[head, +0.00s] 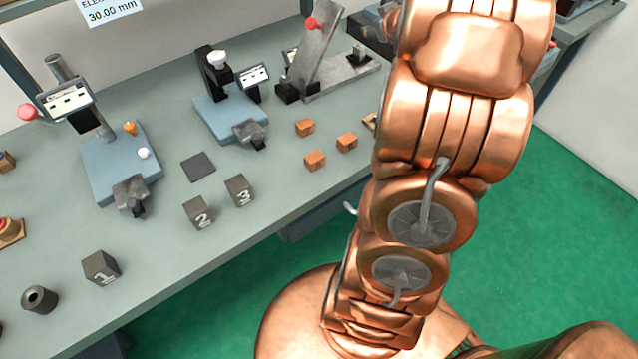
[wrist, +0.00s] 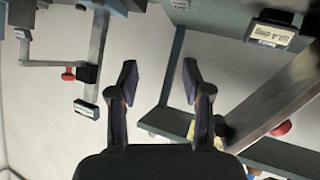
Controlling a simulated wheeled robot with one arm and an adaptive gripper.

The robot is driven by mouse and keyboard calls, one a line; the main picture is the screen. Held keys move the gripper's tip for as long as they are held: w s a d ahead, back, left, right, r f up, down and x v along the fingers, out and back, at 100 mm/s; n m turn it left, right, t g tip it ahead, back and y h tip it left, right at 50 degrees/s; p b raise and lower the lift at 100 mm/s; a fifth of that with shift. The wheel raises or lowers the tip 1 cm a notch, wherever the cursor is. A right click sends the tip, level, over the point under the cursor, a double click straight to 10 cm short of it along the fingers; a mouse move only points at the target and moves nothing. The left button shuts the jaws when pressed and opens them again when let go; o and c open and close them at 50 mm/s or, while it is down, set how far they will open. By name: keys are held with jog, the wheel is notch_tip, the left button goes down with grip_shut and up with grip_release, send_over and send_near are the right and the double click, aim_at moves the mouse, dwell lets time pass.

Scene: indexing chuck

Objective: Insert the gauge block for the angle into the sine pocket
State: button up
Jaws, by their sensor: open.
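Three small orange blocks lie loose on the bench in the head view: one at the back (head: 305,127), one to the right (head: 346,142) and one in front (head: 314,160). I cannot read any size on them. Behind them stands a fixture with a tilted grey bar (head: 318,55), a red knob (head: 312,23) and a grey base (head: 345,77). I cannot make out a pocket on it. My gripper (wrist: 160,80) is open and empty in the wrist view, with its fingers apart and pale wall between and beyond them. The gripper is outside the head view.
Dark numbered cubes 1 (head: 101,267), 2 (head: 198,213) and 3 (head: 238,190) stand on the grey bench (head: 200,255). Two blue-based gauges (head: 103,160) (head: 212,117) stand behind them. A dark square plate (head: 198,167) and a hollow cylinder (head: 39,299) lie nearby.

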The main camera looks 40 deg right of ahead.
jog(key=s+a+f+g+y, duration=0.1)
jog(key=s+a+g, duration=0.3)
jog(key=s+a, duration=0.6)
jog(key=s+a+f+n+g+y, duration=0.1)
jog(key=s+a+g, duration=0.3)
jog(key=s+a, duration=0.7)
jog(key=s+a+f+g+y, duration=0.3)
jog(key=s+a, duration=0.8)
jog(key=a, duration=1)
jog(key=shift+a+g, duration=0.25)
jog(key=shift+g, duration=0.65)
jog(key=shift+f, duration=0.1)
